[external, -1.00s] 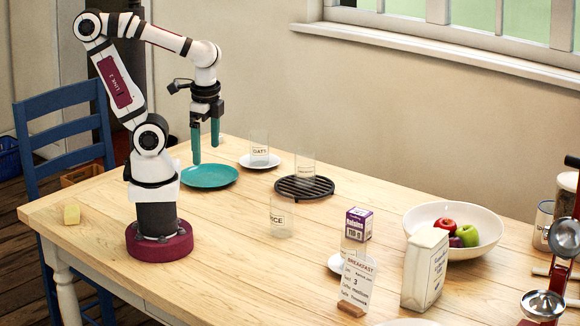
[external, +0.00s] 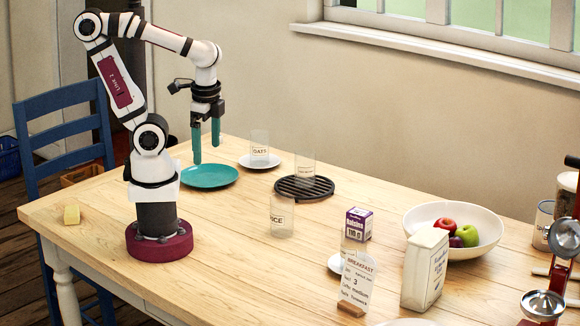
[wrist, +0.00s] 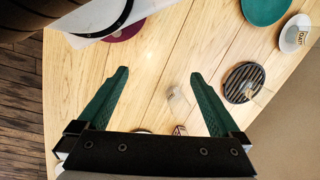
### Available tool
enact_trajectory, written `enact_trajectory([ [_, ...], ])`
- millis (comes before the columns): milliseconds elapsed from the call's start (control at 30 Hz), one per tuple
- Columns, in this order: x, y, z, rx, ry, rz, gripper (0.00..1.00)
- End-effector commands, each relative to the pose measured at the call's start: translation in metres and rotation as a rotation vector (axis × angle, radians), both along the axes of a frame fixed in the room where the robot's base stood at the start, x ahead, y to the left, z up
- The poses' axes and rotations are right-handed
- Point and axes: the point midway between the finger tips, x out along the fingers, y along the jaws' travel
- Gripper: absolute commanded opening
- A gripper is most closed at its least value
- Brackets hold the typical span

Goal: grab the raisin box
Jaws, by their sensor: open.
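The raisin box (external: 358,224) is a small purple and white carton standing upright on the table, right of centre in the external view. A small patterned box that may be it shows at the lower edge of the wrist view (wrist: 180,130), partly hidden by my gripper's body. My gripper (external: 206,150) has green fingers pointing down, open and empty.
Near the raisin box are a glass on a saucer (external: 337,264), a breakfast sign (external: 356,286), a white carton (external: 424,270) and a fruit bowl (external: 490,238).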

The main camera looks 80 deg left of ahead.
Motion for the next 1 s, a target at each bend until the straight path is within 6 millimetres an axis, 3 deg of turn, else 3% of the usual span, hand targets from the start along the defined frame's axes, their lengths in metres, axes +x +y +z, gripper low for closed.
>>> enact_trajectory([
  [267, 0.0, 0.0, 0.0, 0.0, 0.0, 0.0, 1.0],
  [367, 0.0, 0.0, 0.0, 0.0, 0.0, 0.0, 0.85],
  [667, 0.001, -0.004, -0.002, -0.025, 0.016, 0.037, 0.85],
  [767, 0.012, -0.032, -0.013, -0.197, 0.117, 0.3, 0.85],
  [833, 0.04, -0.061, -0.022, -0.399, 0.232, 0.648, 0.85],
  [933, 0.114, -0.08, -0.036, -0.707, 0.405, 1.243, 0.85],
  [1000, 0.171, -0.065, -0.052, -0.899, 0.515, 1.641, 0.85],
])
